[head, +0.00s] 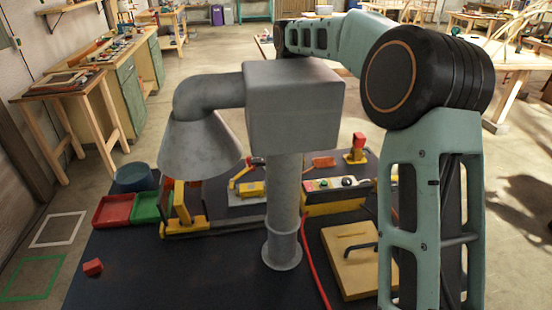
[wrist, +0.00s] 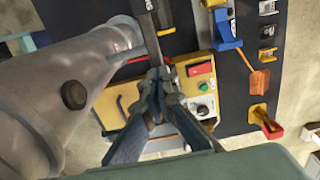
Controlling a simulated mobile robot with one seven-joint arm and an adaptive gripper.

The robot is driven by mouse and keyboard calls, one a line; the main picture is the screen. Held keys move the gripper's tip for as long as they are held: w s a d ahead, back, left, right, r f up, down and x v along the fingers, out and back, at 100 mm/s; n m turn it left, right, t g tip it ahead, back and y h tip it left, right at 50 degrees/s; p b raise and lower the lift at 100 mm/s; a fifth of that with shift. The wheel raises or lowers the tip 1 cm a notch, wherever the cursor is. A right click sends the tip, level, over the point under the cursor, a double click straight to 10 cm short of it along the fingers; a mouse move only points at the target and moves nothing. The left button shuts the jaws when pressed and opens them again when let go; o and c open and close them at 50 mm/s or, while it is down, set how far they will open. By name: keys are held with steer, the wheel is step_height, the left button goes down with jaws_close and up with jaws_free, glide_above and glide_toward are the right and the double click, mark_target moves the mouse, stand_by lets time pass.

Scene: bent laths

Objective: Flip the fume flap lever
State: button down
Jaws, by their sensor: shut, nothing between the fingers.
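The grey fume duct (head: 294,105) stands on the dark table, with a box at its top and an elbow leading left to a cone hood (head: 200,145). In the wrist view the grey hood and pipe (wrist: 75,60) fill the left side, with a dark round knob on them. My gripper (wrist: 156,76) is shut and empty beside the pipe, above the table. A dark bar (wrist: 147,8) with a pale part comes down from the top edge towards my fingertips. I cannot tell whether it is the flap lever or whether I touch it. My gripper is hidden behind the duct box in the head view.
A yellow panel with a red switch and black knob (head: 348,182) stands behind the duct. A yellow lidded box (head: 352,262) is at right. Red (head: 113,210) and green (head: 146,207) trays and a blue tub (head: 133,178) sit at left. The table's front left is mostly clear.

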steer(key=shift+f, duration=0.25)
steer(key=shift+r, duration=0.1)
step_height(320, 180, up, 7)
steer(key=p, duration=0.6)
steer(key=shift+p, duration=0.3)
steer(key=shift+w+d, duration=0.1)
